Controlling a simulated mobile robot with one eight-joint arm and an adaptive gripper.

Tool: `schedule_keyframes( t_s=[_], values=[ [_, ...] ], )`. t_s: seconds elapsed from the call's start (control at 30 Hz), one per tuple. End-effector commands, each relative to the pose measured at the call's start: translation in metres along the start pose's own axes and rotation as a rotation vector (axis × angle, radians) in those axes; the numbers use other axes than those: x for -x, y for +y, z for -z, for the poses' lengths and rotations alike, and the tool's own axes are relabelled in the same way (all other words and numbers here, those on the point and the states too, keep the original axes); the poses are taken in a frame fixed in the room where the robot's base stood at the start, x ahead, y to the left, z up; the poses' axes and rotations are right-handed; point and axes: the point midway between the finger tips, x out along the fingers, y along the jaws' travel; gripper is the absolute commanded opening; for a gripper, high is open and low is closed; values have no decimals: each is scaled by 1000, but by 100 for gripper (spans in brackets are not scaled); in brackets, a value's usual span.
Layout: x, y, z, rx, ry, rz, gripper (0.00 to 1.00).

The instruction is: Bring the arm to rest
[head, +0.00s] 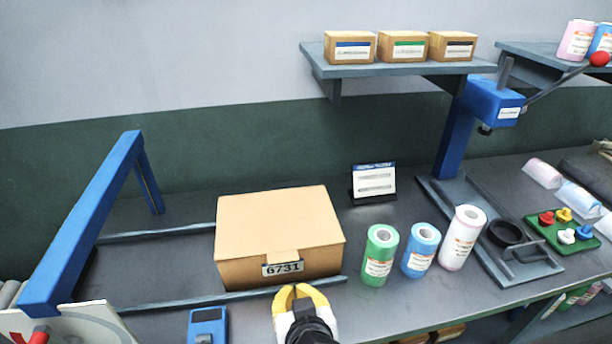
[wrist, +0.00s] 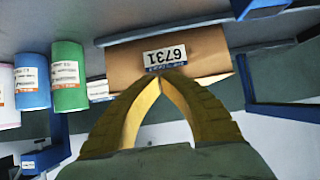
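My gripper (head: 296,288) has yellow curved fingers and is at the bottom middle of the head view, in front of a closed cardboard box (head: 280,222) labelled 6731. In the wrist view its fingertips (wrist: 160,74) come together just below the box's label (wrist: 165,56), which appears upside down. Nothing shows between the fingers, and the gripper looks shut and empty. I cannot tell whether the tips touch the box. The box sits on the grey bench between two rails.
Green (head: 380,255), blue (head: 420,250) and white (head: 462,237) rolls stand right of the box. A blue frame (head: 90,215) rises at left, and a blue lever press (head: 492,102) at right. A blue device (head: 207,325) lies near the front edge. A shelf (head: 400,68) holds three small boxes.

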Motion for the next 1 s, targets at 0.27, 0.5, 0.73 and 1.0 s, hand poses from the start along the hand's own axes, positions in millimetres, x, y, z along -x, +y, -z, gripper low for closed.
schedule_keyframes(
  t_s=[0.27,0.5,0.73,1.0],
  values=[
    [2,36,-2,-14,-59,-64,0],
    [23,145,13,-80,-254,-184,0],
    [78,210,19,-154,-351,-196,0],
    [104,224,22,-178,-366,-185,0]
  ],
)
